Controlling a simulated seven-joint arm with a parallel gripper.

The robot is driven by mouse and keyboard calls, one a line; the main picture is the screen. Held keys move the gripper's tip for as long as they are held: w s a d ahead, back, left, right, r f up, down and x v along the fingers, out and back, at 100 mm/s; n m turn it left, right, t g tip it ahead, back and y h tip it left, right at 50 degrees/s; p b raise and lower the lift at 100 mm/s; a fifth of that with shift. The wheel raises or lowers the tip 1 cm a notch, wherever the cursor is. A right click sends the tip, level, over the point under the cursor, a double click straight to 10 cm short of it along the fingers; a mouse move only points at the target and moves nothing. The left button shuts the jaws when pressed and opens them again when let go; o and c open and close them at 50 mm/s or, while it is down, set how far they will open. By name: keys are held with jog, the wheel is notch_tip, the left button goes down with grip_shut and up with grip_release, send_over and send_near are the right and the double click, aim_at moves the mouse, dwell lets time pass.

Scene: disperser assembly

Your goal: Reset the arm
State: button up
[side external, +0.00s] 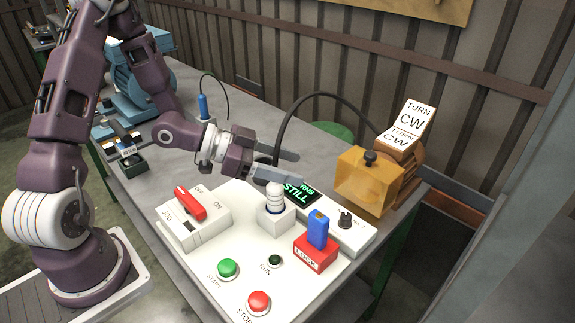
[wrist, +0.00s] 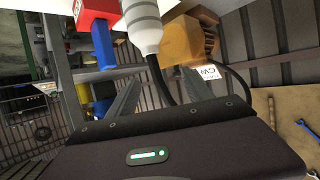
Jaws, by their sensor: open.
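My gripper (side external: 288,167) is open and empty in the side view, its two grey fingers pointing right, just above and behind a white ringed post. The fingers also show in the wrist view (wrist: 162,78), spread apart. The white post (side external: 275,197) stands upright on a white block on the control panel (side external: 215,262); its white end shows at the top of the wrist view (wrist: 143,25). I cannot tell whether a finger touches the post.
The panel carries a red switch (side external: 190,203), green START (side external: 228,268) and red STOP (side external: 258,301) buttons, a red LOCK block (side external: 316,253) with a blue piece, and a STILL display (side external: 297,190). An orange box (side external: 366,181) with a cable and "TURN CW" signs (side external: 412,118) stands right.

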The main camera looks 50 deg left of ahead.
jog(key=s+a+r+n+g+y, duration=0.25)
jog(key=s+a+r+y, duration=0.25)
jog(key=a+r+y, duration=0.4)
jog(key=s+d+r+n+g, duration=0.1)
jog(key=s+d+r+n, duration=0.1)
jog(key=s, duration=0.7)
jog(key=s+d+r+n+g, duration=0.1)
jog(key=s+d+n, duration=0.2)
jog(key=s, duration=0.7)
jog(key=shift+d+r+n, duration=0.35)
jog(key=shift+d+r, duration=0.05)
jog(key=shift+d, duration=0.8)
jog(key=shift+w, duration=0.1)
